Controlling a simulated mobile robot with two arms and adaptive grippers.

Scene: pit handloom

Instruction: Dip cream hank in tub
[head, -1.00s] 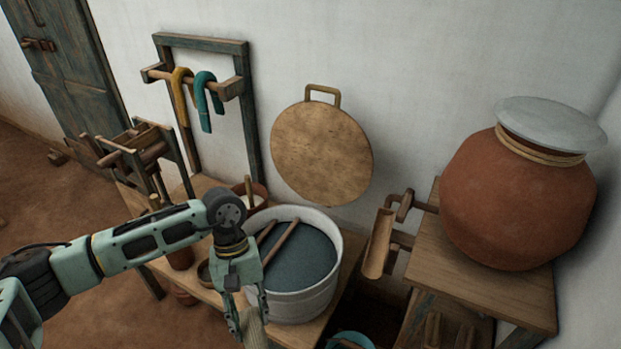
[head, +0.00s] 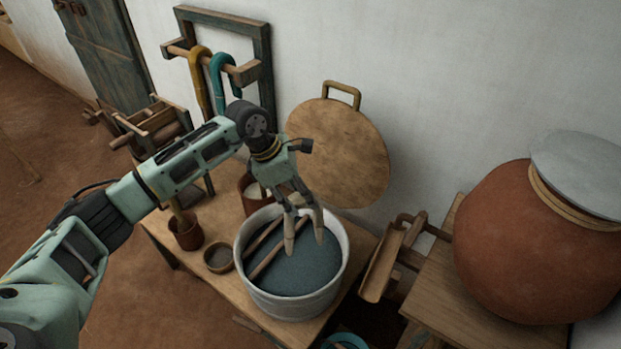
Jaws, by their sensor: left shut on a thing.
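My left gripper (head: 302,207) is over the white tub, pointing down, shut on the cream hank (head: 289,232). The hank hangs in two short pale lengths below the fingers, over the dark blue-grey liquid (head: 310,266). Its lower ends look close to the liquid surface; I cannot tell whether they touch it. The round tub (head: 297,306) stands on a wooden bench. Two brown rods (head: 268,252) lie across the left part of the tub. My right gripper is not in view.
A round wooden lid (head: 345,150) leans at the wall behind the tub. A rack (head: 190,50) holds a mustard hank (head: 199,80) and a teal hank (head: 218,72). Small pots stand left of the tub. A large clay jar (head: 530,250) stands at right.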

